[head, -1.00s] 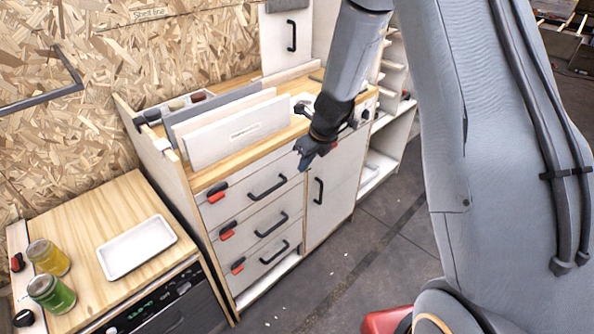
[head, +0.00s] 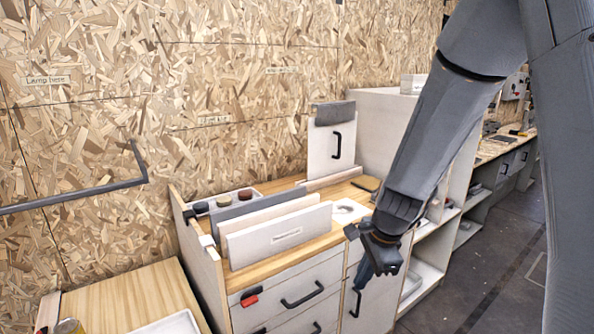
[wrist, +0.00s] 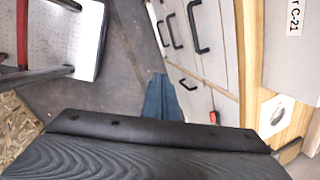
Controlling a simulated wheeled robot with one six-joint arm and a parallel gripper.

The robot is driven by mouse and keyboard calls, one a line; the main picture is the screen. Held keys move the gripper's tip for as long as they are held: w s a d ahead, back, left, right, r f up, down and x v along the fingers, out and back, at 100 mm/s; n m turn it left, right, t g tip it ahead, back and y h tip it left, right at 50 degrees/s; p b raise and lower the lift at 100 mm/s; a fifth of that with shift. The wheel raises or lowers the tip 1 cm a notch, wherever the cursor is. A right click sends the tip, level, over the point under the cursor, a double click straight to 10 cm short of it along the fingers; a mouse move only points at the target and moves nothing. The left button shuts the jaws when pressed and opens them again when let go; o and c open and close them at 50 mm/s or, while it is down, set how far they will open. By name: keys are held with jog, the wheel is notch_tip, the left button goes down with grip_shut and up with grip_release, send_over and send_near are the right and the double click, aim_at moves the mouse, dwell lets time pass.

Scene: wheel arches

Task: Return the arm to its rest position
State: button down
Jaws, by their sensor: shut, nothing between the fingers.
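My gripper (head: 362,284) hangs in front of the wooden-topped drawer cabinet (head: 270,272) in the head view, at the end of my dark grey arm. Its fingers are together and hold nothing. In the wrist view the blue-grey fingers (wrist: 161,100) show against the dark floor, beside the cabinet's white drawer fronts (wrist: 200,45). The gripper appears apart from the cabinet. My upper arm fills the right side of the head view.
A lower wooden counter (head: 130,298) with a white tray (head: 172,325) is at lower left. Open shelves (head: 425,275) stand right of the cabinet. Floor (head: 500,270) is free at right.

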jog(key=s+d+r+n+h, duration=0.1)
jog(key=s+n, duration=0.6)
jog(key=n, duration=0.1)
jog(key=s+d+r+n+g, duration=0.1)
jog(key=s+d+r+n, duration=0.1)
jog(key=s+n, duration=0.5)
jog(key=shift+s+d+r+n+h, duration=0.25)
jog(key=shift+n+h, duration=0.15)
jog(key=shift+n, duration=0.2)
